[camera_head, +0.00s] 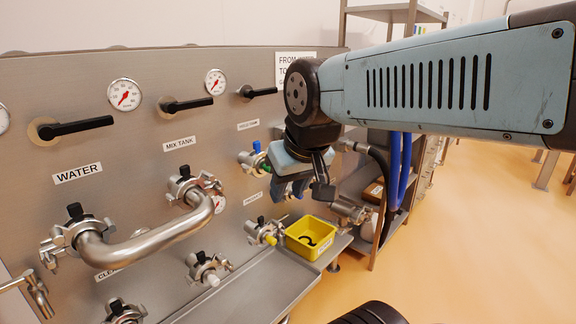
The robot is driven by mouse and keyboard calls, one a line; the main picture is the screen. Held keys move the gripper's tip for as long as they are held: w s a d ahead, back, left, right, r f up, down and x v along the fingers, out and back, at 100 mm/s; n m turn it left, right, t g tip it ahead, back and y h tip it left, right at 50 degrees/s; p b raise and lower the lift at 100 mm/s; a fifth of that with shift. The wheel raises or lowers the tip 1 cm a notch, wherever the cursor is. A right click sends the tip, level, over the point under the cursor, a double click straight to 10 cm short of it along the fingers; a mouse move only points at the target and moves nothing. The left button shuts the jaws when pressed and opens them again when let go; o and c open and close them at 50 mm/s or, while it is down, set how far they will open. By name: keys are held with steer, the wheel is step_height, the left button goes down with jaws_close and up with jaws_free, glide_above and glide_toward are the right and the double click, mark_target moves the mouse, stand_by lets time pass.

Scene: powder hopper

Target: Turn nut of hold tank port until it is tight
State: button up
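The hold tank port (252,161) is a steel clamp fitting on the panel, with a blue piece on top and a green piece at its front. It sits below a small label (248,125) that seems to read HOLD TANK. My gripper (308,190) hangs from the blue-grey arm, just right of and slightly below the port in the picture. Its dark fingers point downward, and the wrist covers part of the area beside the port. The port's nut cannot be made out clearly. I cannot tell whether the fingers touch anything or how far apart they are.
A curved steel pipe (150,241) joins the WATER and MIX TANK ports at left. Below are more clamp ports, a yellow bin (315,232) with a black ring, and a steel tray (262,290). Black and blue hoses (394,165) hang at right. Open floor (480,240) lies further right.

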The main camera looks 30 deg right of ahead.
steer(key=shift+w+a, duration=0.3)
steer(key=shift+w, duration=0.1)
steer(key=w+a+f+m+g+y, duration=0.1)
steer(key=w+f+m+y, duration=0.15)
steer(key=w+y, duration=0.4)
steer(key=w+a+f+m+y, duration=0.1)
steer(key=w+f+m+y, duration=0.2)
steer(key=w, duration=0.6)
steer(key=w+d+f+m+t+h, duration=0.1)
steer(key=w+d+f+m+t, duration=0.3)
steer(key=d, duration=0.4)
steer(key=w+d+f+m+t+h, duration=0.1)
steer(key=w+d+f+m+t, duration=0.1)
steer(key=w+d+t, duration=0.45)
steer(key=w+d+f+m+t+h, duration=0.1)
steer(key=w+d+f+m+t, duration=0.15)
steer(key=d, duration=0.75)
steer(key=shift+g, duration=0.4)
steer(key=shift+x, duration=4.95)
steer(key=shift+r, duration=0.1)
steer(key=shift+a, duration=0.1)
jaws_close()
